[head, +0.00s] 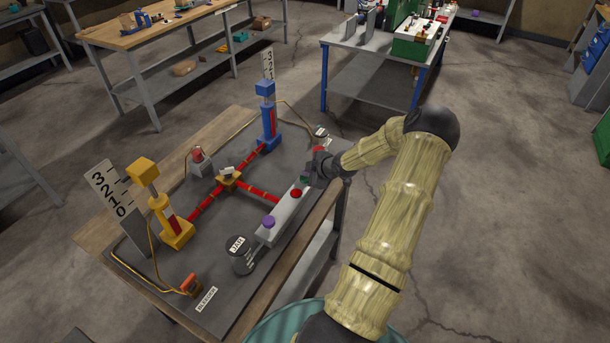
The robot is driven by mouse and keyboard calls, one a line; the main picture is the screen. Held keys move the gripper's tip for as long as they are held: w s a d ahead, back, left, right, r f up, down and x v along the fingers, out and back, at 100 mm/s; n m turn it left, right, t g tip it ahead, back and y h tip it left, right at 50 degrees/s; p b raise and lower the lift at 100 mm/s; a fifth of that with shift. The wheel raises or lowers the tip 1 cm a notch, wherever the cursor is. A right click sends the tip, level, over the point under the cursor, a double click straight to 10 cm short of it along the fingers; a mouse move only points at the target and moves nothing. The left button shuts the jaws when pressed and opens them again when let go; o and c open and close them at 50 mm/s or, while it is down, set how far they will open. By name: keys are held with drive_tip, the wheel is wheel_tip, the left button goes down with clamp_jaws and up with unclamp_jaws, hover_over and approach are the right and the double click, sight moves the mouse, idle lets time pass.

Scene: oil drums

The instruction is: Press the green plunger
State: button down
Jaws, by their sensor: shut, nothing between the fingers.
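The green plunger (305,180) is at the far right end of a grey block (284,216) on the dark board. A red plunger (296,193) is beside it, and a purple plunger (269,221) is nearer on the same block. My gripper (309,176) is shut and empty, with its tips right at the green plunger. It partly covers the plunger, and I cannot tell whether they touch or whether the plunger is pushed down.
Red tubes (257,192) lead to a blue post (268,115) and a yellow post (169,218). A numbered scale (109,194) stands at left.

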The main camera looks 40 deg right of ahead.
drive_tip(key=shift+s+a+f, duration=0.1)
drive_tip(key=shift+s+f, duration=0.2)
drive_tip(key=shift+f, duration=0.25)
drive_tip(key=shift+s+f+b, duration=0.15)
drive_tip(key=shift+f+b, duration=0.15)
drive_tip(key=shift+f, duration=0.1)
drive_tip(key=shift+a, duration=0.1)
idle(0.4)
drive_tip(key=r+p, duration=0.2)
drive_tip(key=p, duration=0.1)
drive_tip(key=shift+w+d+r, duration=0.2)
drive_tip(key=shift+w+r, duration=0.15)
drive_tip(key=shift+w+d+r+p, duration=0.1)
drive_tip(key=shift+r+p, duration=1.45)
drive_tip(key=shift+r, duration=0.3)
idle(0.7)
